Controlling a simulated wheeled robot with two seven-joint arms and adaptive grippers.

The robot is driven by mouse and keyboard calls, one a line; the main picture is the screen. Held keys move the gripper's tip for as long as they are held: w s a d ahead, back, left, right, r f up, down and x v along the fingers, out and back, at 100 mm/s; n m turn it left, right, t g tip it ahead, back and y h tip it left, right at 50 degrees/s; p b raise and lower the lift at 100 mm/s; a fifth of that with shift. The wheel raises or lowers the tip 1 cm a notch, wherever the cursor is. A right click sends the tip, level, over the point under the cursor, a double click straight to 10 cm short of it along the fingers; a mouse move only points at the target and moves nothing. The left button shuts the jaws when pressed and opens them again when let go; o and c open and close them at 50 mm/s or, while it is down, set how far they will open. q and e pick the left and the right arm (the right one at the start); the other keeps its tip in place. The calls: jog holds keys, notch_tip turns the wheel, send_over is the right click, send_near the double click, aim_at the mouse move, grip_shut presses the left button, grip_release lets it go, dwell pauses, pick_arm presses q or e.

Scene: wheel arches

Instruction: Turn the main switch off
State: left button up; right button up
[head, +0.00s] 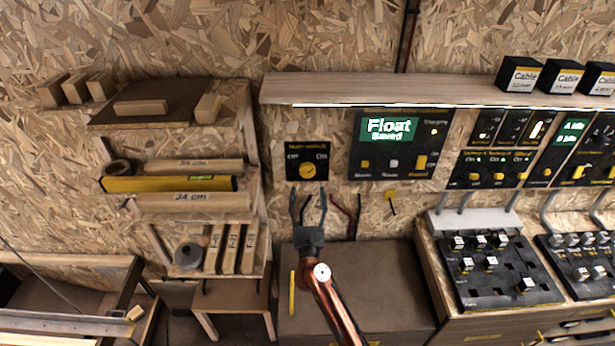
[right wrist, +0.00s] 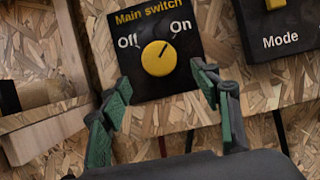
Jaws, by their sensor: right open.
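The main switch is a black panel (head: 293,158) on the chipboard wall with a round yellow knob (head: 308,171). In the right wrist view the knob (right wrist: 159,58) sits between the labels "Off" at left and "On" at right, and its dark pointer mark is tilted up to the right, toward "On". My right gripper (head: 308,200) is just below the panel in the head view. In the right wrist view its two green-padded fingers (right wrist: 160,95) are spread apart, below and on either side of the knob, with nothing between them. My left gripper is not in view.
A black panel with a lit "Float Saved" display (head: 390,129) is right of the switch. A wooden shelf (head: 380,90) runs above. A rack with wood pieces (head: 190,202) stands at left. Button boxes (head: 495,265) stand at right. Cables hang below the switch.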

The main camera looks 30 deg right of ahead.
aim_at(308, 175)
jog(key=x, duration=0.7)
jog(key=shift+r, duration=0.1)
jog(key=shift+c, duration=0.2)
jog(key=shift+p, duration=0.3)
jog(key=c, duration=1.1)
